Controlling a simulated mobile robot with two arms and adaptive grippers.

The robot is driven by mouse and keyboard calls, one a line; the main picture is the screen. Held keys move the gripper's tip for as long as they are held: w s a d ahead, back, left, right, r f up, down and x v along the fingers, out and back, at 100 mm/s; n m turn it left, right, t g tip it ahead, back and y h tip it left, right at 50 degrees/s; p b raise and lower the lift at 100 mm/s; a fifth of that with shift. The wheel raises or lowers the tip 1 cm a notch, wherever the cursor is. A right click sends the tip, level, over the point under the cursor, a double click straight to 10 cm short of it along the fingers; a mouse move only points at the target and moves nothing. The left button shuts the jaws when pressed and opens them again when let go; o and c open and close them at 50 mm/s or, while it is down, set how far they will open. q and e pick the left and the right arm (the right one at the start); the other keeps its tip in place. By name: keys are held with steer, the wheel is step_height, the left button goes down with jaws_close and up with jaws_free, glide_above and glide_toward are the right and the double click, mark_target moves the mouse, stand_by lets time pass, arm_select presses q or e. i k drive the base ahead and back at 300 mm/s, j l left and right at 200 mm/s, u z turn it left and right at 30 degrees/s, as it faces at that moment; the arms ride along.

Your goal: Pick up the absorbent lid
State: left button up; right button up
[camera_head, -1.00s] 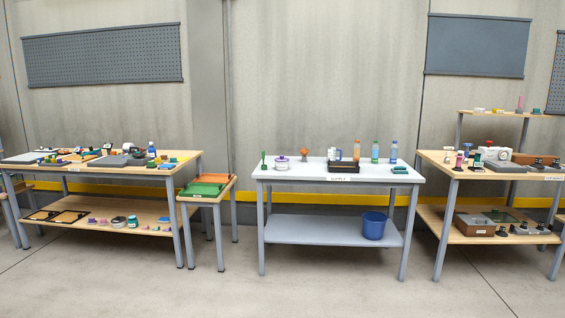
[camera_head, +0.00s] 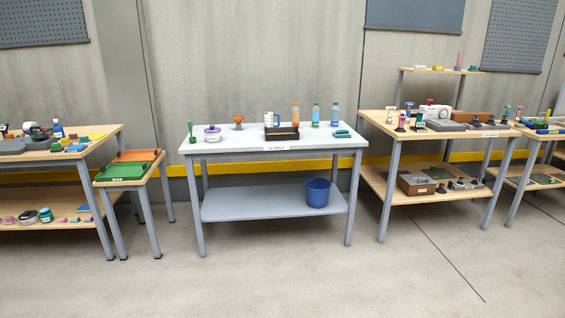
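No thing in view can be told for certain as the absorbent lid at this distance. On the grey supply table (camera_head: 235,146) a round white container with a purple band (camera_head: 212,134) stands at the left, between a green upright tool (camera_head: 192,132) and an orange funnel-like piece (camera_head: 239,121). On the lower shelf of the left bench, a dark-topped white round container (camera_head: 46,215) sits among small coloured pieces. Neither of my grippers is in view.
A black tray (camera_head: 282,133), several bottles (camera_head: 315,114) and a teal piece (camera_head: 342,133) stand on the supply table. A blue bucket (camera_head: 317,193) is on its shelf. A small stand with a green tray (camera_head: 122,172) is left; wooden benches flank. The front floor is clear.

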mark_target(212, 129)
steer(key=i, duration=1.35)
steer(key=i+l+u, duration=0.1)
steer(key=i, duration=1.3)
steer(key=i+l, duration=0.15)
steer(key=i, duration=1.2)
